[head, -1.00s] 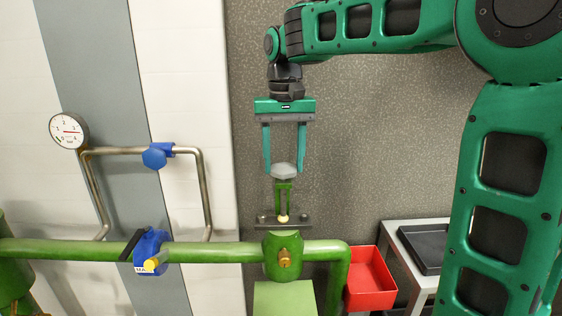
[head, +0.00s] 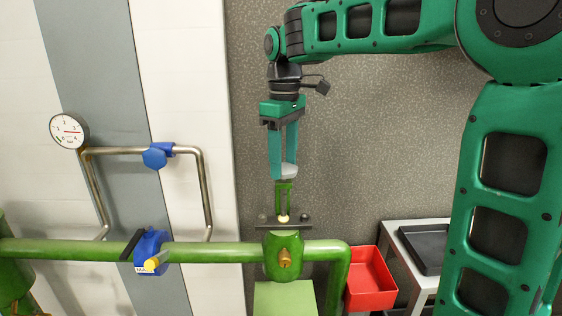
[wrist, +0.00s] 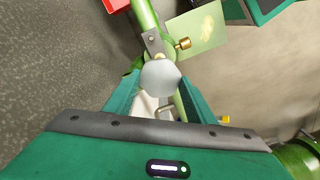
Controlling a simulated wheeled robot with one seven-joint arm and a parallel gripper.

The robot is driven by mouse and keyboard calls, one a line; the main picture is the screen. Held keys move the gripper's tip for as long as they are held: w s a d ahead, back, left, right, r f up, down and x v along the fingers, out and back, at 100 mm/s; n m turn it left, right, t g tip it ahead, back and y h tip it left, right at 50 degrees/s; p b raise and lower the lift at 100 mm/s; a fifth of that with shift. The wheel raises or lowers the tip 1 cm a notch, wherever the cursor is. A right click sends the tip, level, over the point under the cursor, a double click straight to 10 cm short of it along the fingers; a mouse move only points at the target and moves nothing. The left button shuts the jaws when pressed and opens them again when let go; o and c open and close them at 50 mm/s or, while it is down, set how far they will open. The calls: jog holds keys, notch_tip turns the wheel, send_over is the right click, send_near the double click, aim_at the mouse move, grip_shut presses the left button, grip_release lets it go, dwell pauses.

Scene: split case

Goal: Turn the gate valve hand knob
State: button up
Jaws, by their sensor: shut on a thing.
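The gate valve hand knob (head: 289,170) is a light grey, faceted knob on top of a green yoke (head: 283,197), above the valve body (head: 283,258) on the green pipe. My gripper (head: 284,168) points down over it, with its fingers on either side of the knob. It is shut on the knob. In the head view the near finger covers part of the knob. In the wrist view the knob (wrist: 160,75) shows between the green fingertips (wrist: 158,90), with the pipe and a brass fitting (wrist: 183,44) beyond it.
A blue valve (head: 150,250) with a yellow tip sits on the green pipe at left. A thin metal pipe with a blue knob (head: 155,156) and a round gauge (head: 69,131) are behind it. A red bin (head: 369,279) and a black tray (head: 425,246) are at right.

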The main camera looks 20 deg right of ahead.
jog(key=n, duration=0.7)
jog(key=shift+w+r, duration=0.15)
jog(key=n, duration=0.3)
jog(key=shift+d+n, duration=0.1)
jog(key=shift+n, duration=2.1)
jog(key=o, duration=1.1)
jog(key=shift+c, duration=0.2)
